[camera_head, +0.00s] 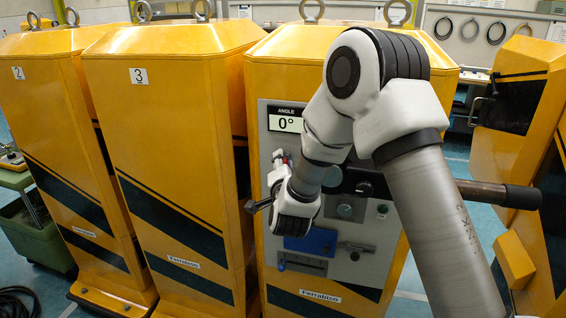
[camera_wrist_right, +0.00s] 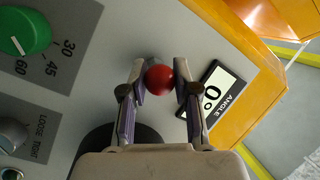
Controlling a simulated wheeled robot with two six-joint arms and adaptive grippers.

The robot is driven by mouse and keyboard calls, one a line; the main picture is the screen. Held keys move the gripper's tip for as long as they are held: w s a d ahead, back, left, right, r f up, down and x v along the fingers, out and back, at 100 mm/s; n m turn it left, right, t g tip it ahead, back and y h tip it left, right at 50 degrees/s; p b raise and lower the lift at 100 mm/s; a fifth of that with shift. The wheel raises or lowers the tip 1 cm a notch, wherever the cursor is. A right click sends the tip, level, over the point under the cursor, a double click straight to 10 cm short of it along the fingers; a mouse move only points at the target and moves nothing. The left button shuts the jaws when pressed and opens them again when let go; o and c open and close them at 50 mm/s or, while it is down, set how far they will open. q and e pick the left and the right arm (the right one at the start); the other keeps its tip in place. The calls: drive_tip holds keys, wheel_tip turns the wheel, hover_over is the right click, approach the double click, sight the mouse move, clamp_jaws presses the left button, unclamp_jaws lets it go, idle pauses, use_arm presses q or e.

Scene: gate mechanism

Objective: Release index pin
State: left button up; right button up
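The index pin's round red knob (camera_wrist_right: 159,79) stands out from a grey panel (camera_head: 380,262) below the angle display (camera_head: 285,123), which reads 0°. In the right wrist view the display (camera_wrist_right: 212,103) lies just right of the knob. My right gripper (camera_wrist_right: 160,77) has one finger on each side of the knob, apparently touching it. In the head view my right gripper (camera_head: 280,162) is small and partly hidden by my wrist, at the panel's left side. My left gripper is not in view.
A green dial (camera_wrist_right: 23,31) marked 30, 45, 60 and a loose/tight knob (camera_wrist_right: 11,136) sit on the panel. A dark bar (camera_head: 497,194) sticks out right of my arm. A blue block (camera_head: 311,243) is lower down. Yellow cabinets (camera_head: 165,150) stand close on the left.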

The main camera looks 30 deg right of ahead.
clamp_jaws()
drive_tip(key=shift+s+a+f+b, duration=0.1)
drive_tip(key=shift+s+a+b, duration=0.7)
drive_tip(key=shift+s+a, duration=0.25)
drive_tip(key=o, duration=0.7)
unclamp_jaws()
drive_tip(key=shift+o, duration=0.9)
drive_tip(key=shift+w+a, duration=0.1)
drive_tip(key=shift+a, duration=0.1)
drive_tip(key=v, duration=0.7)
drive_tip(key=shift+s+a, duration=0.15)
drive_tip(key=shift+s, duration=0.1)
